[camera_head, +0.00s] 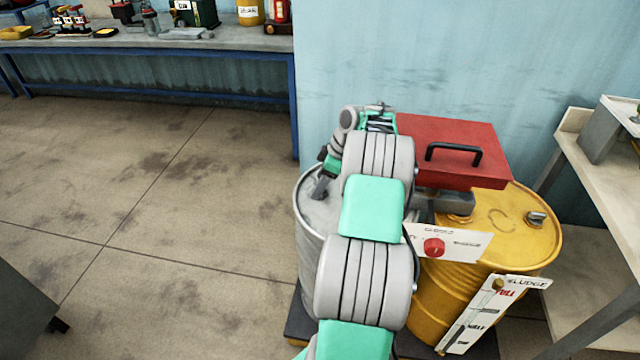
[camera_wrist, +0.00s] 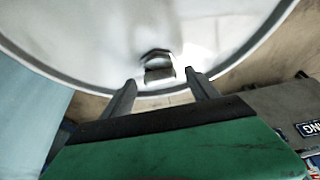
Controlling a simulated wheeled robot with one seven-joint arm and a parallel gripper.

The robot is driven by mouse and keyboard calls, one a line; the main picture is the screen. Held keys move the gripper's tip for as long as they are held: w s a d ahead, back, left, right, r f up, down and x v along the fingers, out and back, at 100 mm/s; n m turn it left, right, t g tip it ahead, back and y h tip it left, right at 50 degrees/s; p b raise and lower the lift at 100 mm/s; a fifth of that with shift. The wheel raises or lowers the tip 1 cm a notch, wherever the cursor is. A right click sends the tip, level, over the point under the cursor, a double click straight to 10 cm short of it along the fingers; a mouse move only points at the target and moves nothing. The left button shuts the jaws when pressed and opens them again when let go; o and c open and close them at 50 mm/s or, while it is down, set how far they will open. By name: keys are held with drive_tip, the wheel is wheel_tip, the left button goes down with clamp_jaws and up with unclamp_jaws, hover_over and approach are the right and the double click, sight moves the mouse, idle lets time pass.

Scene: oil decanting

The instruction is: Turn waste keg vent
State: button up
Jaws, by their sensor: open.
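A pale grey steel keg (camera_head: 309,222) stands left of a yellow drum (camera_head: 440,300), partly hidden by my arm. In the wrist view the grey keg's lid (camera_wrist: 60,30) fills the upper part. A small metal vent fitting (camera_wrist: 158,66) sits on it near the rim. My gripper (camera_wrist: 161,88) is open, with its two fingers apart. In the wrist view the fitting appears between and just beyond the fingertips; I cannot tell whether they touch it. In the head view my gripper (camera_head: 320,188) is low over the grey keg's lid, and the fitting is hidden there.
A red box with a black handle (camera_head: 455,140) sits above the yellow drum. A white panel with a red knob (camera_head: 434,247) and a sludge gauge board (camera_head: 480,318) stand in front. A workbench (camera_head: 150,45) is at the back left.

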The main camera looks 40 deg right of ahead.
drive_tip(key=shift+f, duration=0.1)
drive_tip(key=c, duration=1.4)
